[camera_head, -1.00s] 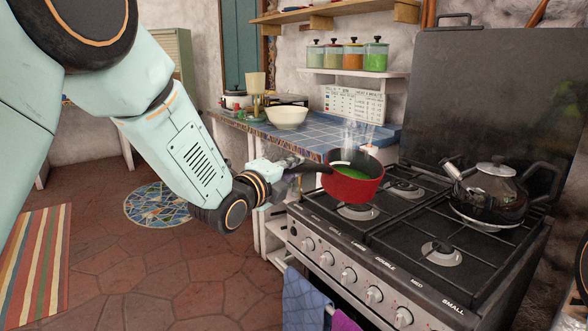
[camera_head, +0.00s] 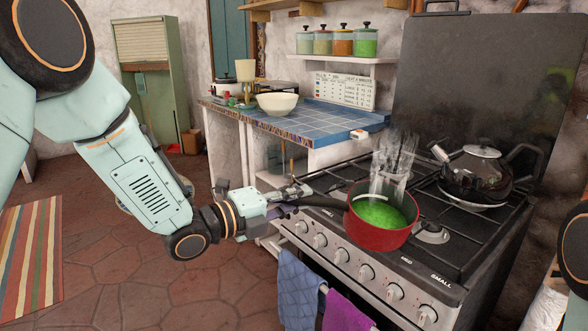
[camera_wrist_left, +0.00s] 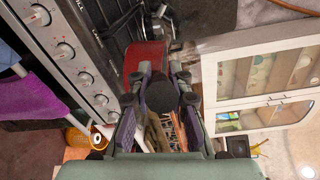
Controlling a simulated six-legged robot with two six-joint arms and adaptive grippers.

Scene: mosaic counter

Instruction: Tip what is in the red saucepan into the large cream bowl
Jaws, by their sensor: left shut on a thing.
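The red saucepan (camera_head: 378,238) is over the front part of the stove, with green contents (camera_head: 380,212) in it and steam rising. It looks roughly upright and seems raised above the burners. My left gripper (camera_head: 292,196) is shut on its dark handle (camera_head: 322,202), to the left of the pan. In the left wrist view, the gripper's fingers (camera_wrist_left: 163,88) close around the dark handle, with the red pan wall (camera_wrist_left: 146,57) just beyond. The large cream bowl (camera_head: 277,106) stands on the blue-tiled counter, behind and left of the pan, well apart from it. My right gripper is out of view.
A dark kettle (camera_head: 478,172) sits on the back right of the stove (camera_head: 455,265). The blue-tiled counter (camera_head: 318,122) has free room right of the bowl, with a small white and red item (camera_head: 359,134) near its right end. Glass jars (camera_head: 343,42) stand on the shelf above.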

